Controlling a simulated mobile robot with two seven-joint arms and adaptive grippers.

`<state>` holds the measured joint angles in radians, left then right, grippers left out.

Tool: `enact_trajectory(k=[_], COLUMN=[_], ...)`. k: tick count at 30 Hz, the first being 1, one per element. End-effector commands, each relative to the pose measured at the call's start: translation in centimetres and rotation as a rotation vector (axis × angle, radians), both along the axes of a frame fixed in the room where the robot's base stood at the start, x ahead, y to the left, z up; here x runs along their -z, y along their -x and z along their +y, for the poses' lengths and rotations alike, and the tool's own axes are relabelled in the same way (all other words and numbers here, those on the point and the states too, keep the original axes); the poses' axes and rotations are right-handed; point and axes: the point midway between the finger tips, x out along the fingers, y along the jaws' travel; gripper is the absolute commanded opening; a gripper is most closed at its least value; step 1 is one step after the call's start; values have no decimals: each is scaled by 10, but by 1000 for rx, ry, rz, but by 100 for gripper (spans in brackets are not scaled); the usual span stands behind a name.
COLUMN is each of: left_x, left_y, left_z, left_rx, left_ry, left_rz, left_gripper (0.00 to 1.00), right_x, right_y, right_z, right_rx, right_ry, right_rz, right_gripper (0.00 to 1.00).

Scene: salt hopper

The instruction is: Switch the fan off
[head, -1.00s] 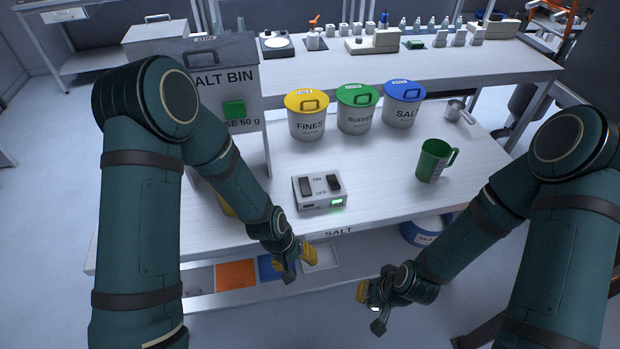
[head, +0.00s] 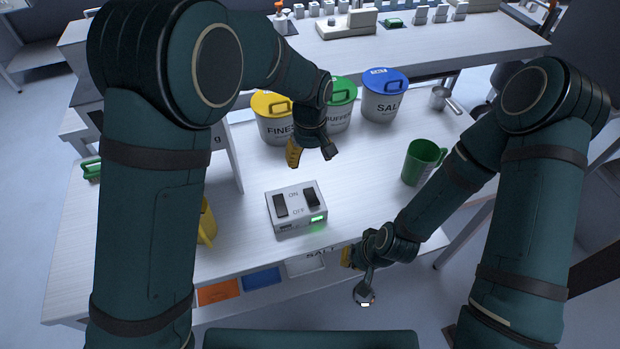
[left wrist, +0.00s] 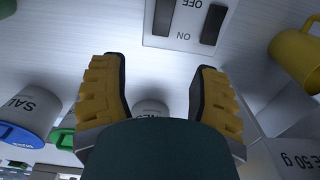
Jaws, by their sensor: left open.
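A light grey switch box (head: 297,212) lies on the table, with ON printed above and OFF below. It has two dark rockers, a left one (head: 281,205) and a right one (head: 312,197), and a lit green light (head: 318,219) at its front. I cannot read which rocker is the fan's. My left gripper (head: 311,156) is open and empty, above the table behind the box. In the left wrist view the box (left wrist: 188,12) shows upside down beyond the open fingers (left wrist: 158,75). My right gripper (head: 357,277) looks open and empty, at the table's front edge, right of the box.
Lidded bins stand behind the left gripper: yellow (head: 272,122), green (head: 342,105) and blue (head: 382,100). A green mug (head: 420,163) and a metal scoop (head: 440,98) are at the right. A yellow mug (head: 207,222) stands left of the box, partly hidden by my arm.

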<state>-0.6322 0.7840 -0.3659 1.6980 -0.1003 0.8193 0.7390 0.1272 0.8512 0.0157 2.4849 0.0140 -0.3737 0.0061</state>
Motion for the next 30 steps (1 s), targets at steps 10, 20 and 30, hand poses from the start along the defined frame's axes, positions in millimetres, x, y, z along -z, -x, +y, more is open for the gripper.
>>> enact_trajectory(k=[10, 20, 30], left_x=[56, 115, 136], left_y=[1, 1, 1], left_z=[1, 1, 0], left_rx=[0, 0, 1], left_ry=[-3, 0, 0], left_rz=[5, 3, 1], left_gripper=[62, 62, 62], right_x=[7, 13, 14], right_y=[2, 5, 5], right_z=[0, 1, 1], right_rx=[-3, -7, -9], right_ry=[-1, -2, -2], right_rz=[5, 10, 11], right_gripper=[0, 0, 0])
